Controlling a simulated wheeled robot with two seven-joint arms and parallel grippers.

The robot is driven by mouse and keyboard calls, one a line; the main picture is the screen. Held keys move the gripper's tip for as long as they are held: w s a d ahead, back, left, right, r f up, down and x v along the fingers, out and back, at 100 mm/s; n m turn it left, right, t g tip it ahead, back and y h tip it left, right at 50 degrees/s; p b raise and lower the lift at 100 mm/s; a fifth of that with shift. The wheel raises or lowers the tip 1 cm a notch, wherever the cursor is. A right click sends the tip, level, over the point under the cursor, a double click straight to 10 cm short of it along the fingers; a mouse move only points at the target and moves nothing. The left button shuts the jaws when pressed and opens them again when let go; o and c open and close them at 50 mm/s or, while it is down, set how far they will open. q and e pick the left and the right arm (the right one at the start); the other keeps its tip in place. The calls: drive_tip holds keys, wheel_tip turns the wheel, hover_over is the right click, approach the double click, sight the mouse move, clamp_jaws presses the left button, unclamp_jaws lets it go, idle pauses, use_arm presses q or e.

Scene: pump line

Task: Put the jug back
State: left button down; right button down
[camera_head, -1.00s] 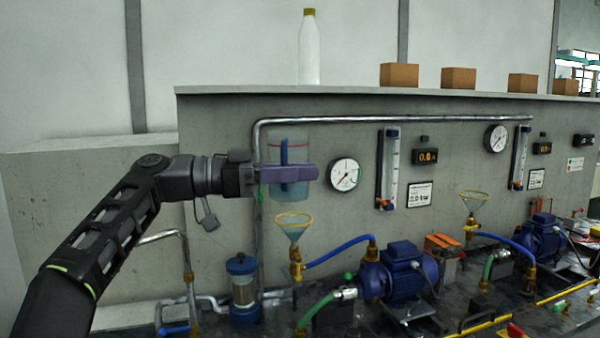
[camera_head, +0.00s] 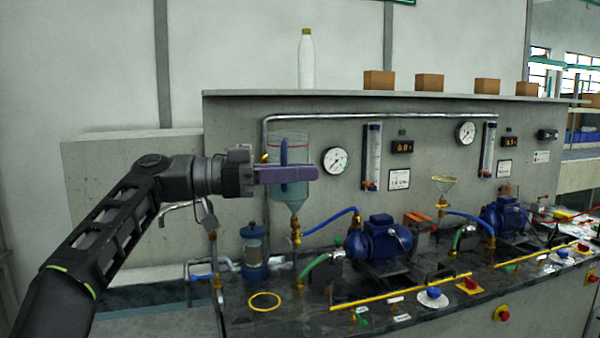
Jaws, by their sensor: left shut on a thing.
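My left gripper (camera_head: 300,173) is shut on the jug's blue handle (camera_head: 284,151), and its purple fingers hide part of the jug. The jug (camera_head: 299,150) is clear with a red line near its top, and it looks upright. It is held up in front of the grey panel. The jug's lower part overlaps a clear funnel (camera_head: 294,207) in the picture, so the two are hard to tell apart. A yellow ring (camera_head: 264,301) is marked on the dark bench top, below and left of the jug. My right gripper is not in view.
A blue-capped filter (camera_head: 253,246) stands behind the yellow ring. A blue pump (camera_head: 380,238) with hoses stands to the right. A yellow rail (camera_head: 400,292) runs along the bench's front. The bench inside and around the ring looks clear.

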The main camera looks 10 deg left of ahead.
use_arm(q)
drive_tip(key=w+n+t, duration=0.1)
drive_tip(key=w+a+n+t+y, duration=0.1)
drive_tip(key=w, duration=0.1)
drive_tip(key=w+a+t+y, duration=0.1)
drive_tip(key=w, duration=0.1)
drive_tip(key=shift+w+a+f+n+t, duration=0.1)
drive_tip(key=shift+w+f+n+t, duration=0.2)
drive_tip(key=shift+n, duration=0.1)
drive_tip(key=w+a+f+n+t+y+b, duration=0.1)
drive_tip(key=w+a+f+n+t+y, duration=0.3)
drive_tip(key=f, duration=0.4)
drive_tip(key=w+a+f+n+t+y, duration=0.1)
drive_tip(key=w+a+f+n+y, duration=0.3)
drive_tip(key=f, duration=0.4)
drive_tip(key=w+a+f+n+t+y+b, duration=0.1)
drive_tip(key=w+a+f+n+t+y, duration=0.2)
drive_tip(key=f+y, duration=0.4)
drive_tip(key=s+d+f+m+h+b, duration=0.1)
drive_tip(key=s+d+f+b, duration=0.3)
drive_tip(key=s+f, duration=0.4)
drive_tip(key=s+d+f+m+h+b, duration=0.2)
drive_tip(key=s+d+f+h+b, duration=0.2)
drive_tip(key=s+f, duration=0.5)
wheel_tip(320, 180, down, 8)
drive_tip(key=shift+d+r+g, duration=0.2)
drive_tip(key=shift+r+g, duration=0.05)
drive_tip(key=shift+g, duration=0.15)
